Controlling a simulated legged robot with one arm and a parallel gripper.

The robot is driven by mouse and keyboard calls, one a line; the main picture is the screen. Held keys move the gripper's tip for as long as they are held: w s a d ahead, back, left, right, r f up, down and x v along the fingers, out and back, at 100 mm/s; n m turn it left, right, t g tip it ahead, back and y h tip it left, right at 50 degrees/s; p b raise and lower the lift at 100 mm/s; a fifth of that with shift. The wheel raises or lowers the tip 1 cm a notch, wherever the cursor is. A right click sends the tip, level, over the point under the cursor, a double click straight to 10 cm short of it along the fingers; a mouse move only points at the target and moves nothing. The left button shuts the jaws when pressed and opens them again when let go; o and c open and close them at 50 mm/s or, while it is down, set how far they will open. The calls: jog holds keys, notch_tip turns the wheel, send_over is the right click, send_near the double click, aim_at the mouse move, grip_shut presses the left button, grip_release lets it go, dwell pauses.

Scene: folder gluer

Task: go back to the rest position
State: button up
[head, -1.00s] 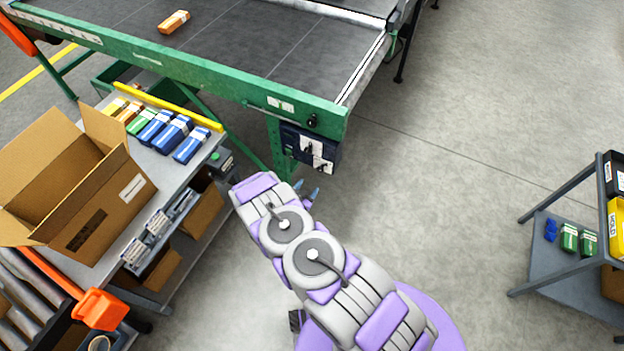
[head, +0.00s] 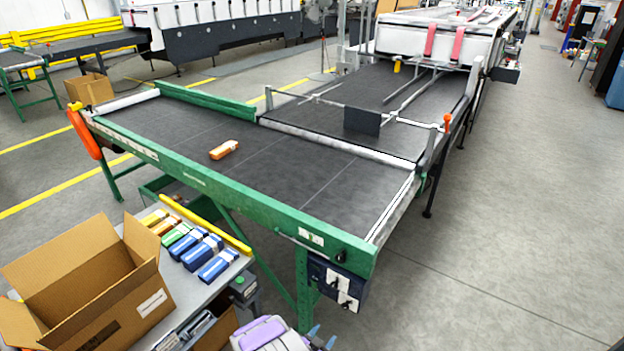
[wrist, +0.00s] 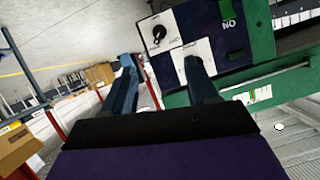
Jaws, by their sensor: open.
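My gripper shows at the bottom edge of the head view, where its blue fingertips (head: 318,338) stick out beside my purple and grey arm. In the wrist view the two dark blue fingers (wrist: 160,75) stand apart with nothing between them. Beyond them is the control box (wrist: 205,30) of the green-framed conveyor, with a black knob and white labels. The same control box (head: 335,284) hangs under the conveyor's near corner in the head view, above and close to the gripper in the picture. I cannot tell the exact gap to it.
The conveyor (head: 320,185) carries one orange carton (head: 224,150). At lower left a grey bench (head: 232,272) holds an open cardboard box (head: 85,290) and several small cartons. Open concrete floor (head: 500,250) lies to the right.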

jog(key=w+a+r+n+g+y, duration=0.1)
jog(key=w+a+r+g+y, duration=0.15)
jog(key=a+r, duration=0.35)
jog(key=w+a+r+g+y, duration=0.2)
jog(key=a+r+y, duration=0.25)
jog(key=r, duration=0.25)
jog(key=s+d+r+n+g+y, duration=0.1)
jog(key=s+r+n+g+y, duration=0.1)
jog(key=s+r, duration=0.65)
jog(key=s+d+r+n+g+y, duration=0.1)
jog(key=s+r+n+g, duration=0.15)
jog(key=r, duration=1.15)
jog(key=s+d+r+n+g+h, duration=0.1)
jog(key=s+d+r, duration=0.3)
jog(key=s, duration=0.6)
jog(key=s+d+r+n+g+h, duration=0.1)
jog(key=s+d+r+g, duration=0.1)
jog(key=s+d+r, duration=0.2)
jog(key=s+d+r+n+g, duration=0.1)
jog(key=s+d+r, duration=0.3)
jog(key=s+d, duration=0.5)
jog(key=s, duration=0.9)
jog(key=shift+d+r+h, duration=0.15)
jog(key=shift+r+h, duration=0.25)
